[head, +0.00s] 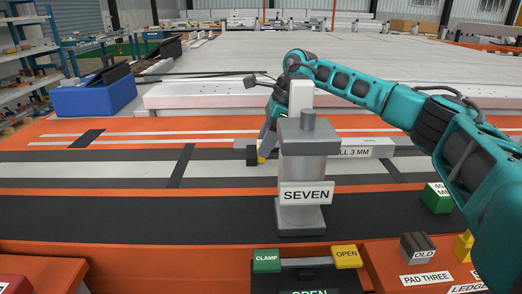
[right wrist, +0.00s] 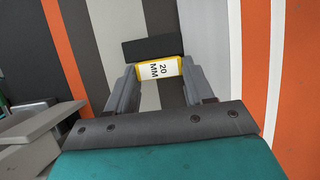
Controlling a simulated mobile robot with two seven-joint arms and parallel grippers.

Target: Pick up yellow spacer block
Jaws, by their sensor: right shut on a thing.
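The yellow spacer block (right wrist: 146,70), with a white label reading 20 MM, sits between the fingers of my right gripper (right wrist: 160,76) in the right wrist view. The fingers are shut on it. In the head view my right gripper (head: 263,150) reaches down behind the grey clamp marked SEVEN, which hides part of it. Only a small yellow bit of the block (head: 261,160) shows there, low beside the dark strip. I cannot tell whether it touches the surface below. My left gripper is in neither view.
The grey SEVEN clamp (head: 302,165) stands upright in front of my right gripper. A pale bar (head: 368,148) marked 3 MM lies behind it. A green block (head: 437,198) and a grey OLD block (head: 417,247) stand at right. A blue bin (head: 95,97) is at back left.

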